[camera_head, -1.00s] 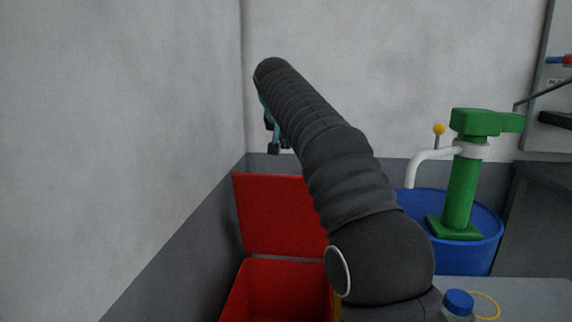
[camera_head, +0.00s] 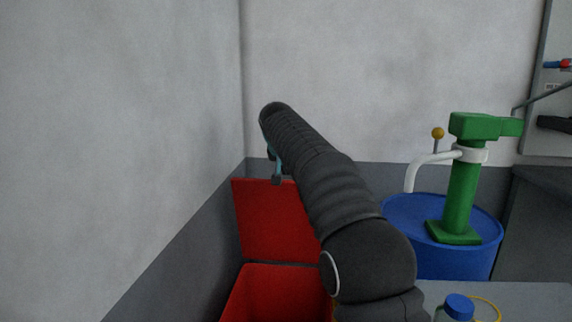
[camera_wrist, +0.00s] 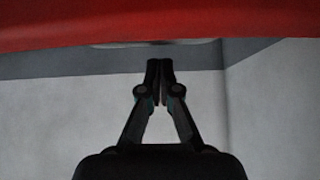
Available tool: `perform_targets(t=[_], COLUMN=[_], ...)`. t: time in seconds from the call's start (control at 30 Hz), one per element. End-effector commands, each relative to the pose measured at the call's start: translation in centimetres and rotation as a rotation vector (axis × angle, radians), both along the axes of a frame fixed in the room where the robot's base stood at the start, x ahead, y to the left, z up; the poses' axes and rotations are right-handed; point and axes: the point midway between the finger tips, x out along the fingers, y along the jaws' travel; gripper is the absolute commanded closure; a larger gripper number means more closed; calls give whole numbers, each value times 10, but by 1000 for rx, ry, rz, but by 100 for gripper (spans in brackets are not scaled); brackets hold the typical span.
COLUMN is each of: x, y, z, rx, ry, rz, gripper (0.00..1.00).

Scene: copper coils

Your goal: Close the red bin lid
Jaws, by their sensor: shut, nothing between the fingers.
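The red bin (camera_head: 275,292) stands low in the corner, with its red lid (camera_head: 268,222) raised upright at the back. The lid stands open, and my arm hides the right side of both. My gripper (camera_head: 277,180) is at the lid's top edge in the head view, mostly hidden behind my arm. In the wrist view, my gripper (camera_wrist: 160,64) is shut and empty, its fingertips together. The red surface of the lid (camera_wrist: 150,22) spans the top of that view, just past the fingertips. I cannot tell whether they touch it.
A blue drum (camera_head: 410,215) with a green pump (camera_head: 460,200) stands to the right. A bottle with a blue cap (camera_head: 459,306) and a yellow ring (camera_head: 487,303) are on a grey surface at the lower right. Walls close in at the left and behind the bin.

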Motion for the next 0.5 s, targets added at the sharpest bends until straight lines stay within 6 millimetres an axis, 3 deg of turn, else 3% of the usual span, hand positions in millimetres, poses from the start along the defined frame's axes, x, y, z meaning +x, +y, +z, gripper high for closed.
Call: perform_targets(t=[0.2,0.5], x=[-16,-21], y=[0,1], z=[-7,-9], rx=[-1,0], ry=[0,1], rz=[1,0], gripper=[100,100])
